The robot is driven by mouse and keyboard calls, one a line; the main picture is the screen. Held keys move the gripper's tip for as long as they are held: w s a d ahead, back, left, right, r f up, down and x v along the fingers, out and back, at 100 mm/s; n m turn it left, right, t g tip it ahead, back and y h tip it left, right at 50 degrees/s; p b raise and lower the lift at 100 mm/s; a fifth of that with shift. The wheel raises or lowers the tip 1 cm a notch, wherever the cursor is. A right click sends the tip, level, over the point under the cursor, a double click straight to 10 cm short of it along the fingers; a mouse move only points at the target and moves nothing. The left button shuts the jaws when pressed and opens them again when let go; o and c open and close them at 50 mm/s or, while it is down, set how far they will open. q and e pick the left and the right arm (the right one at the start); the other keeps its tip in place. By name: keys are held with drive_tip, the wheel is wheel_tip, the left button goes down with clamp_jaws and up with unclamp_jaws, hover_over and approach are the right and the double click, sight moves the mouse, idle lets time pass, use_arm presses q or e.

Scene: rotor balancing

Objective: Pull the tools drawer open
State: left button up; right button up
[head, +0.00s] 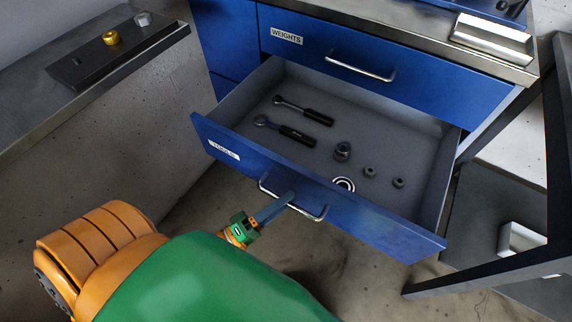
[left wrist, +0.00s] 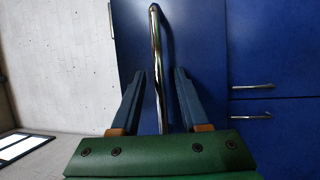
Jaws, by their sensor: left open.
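The blue tools drawer (head: 370,213) stands pulled out of the cabinet in the head view, with a white label (head: 223,150) on its front that looks like "TOOLS". Its chrome bar handle (head: 312,212) runs along the front, and the bar also shows in the left wrist view (left wrist: 156,40). My left gripper (head: 286,198) is at the handle. In the left wrist view its two fingers (left wrist: 159,76) are open, one on each side of the bar, with gaps between. My right gripper is not in view.
Inside the drawer lie two black-handled ratchets (head: 303,110), several small round metal parts (head: 342,151) and a ring (head: 344,184). The closed weights drawer (head: 400,75) is above. A bench with a dark tray (head: 120,50) stands left. A dark frame leg (head: 480,275) stands right.

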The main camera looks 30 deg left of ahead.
use_arm(q)
drive_tip(key=v, duration=0.6)
drive_tip(key=shift+s+b, duration=0.2)
drive_tip(key=shift+b, duration=0.25)
drive_tip(key=shift+a, duration=0.1)
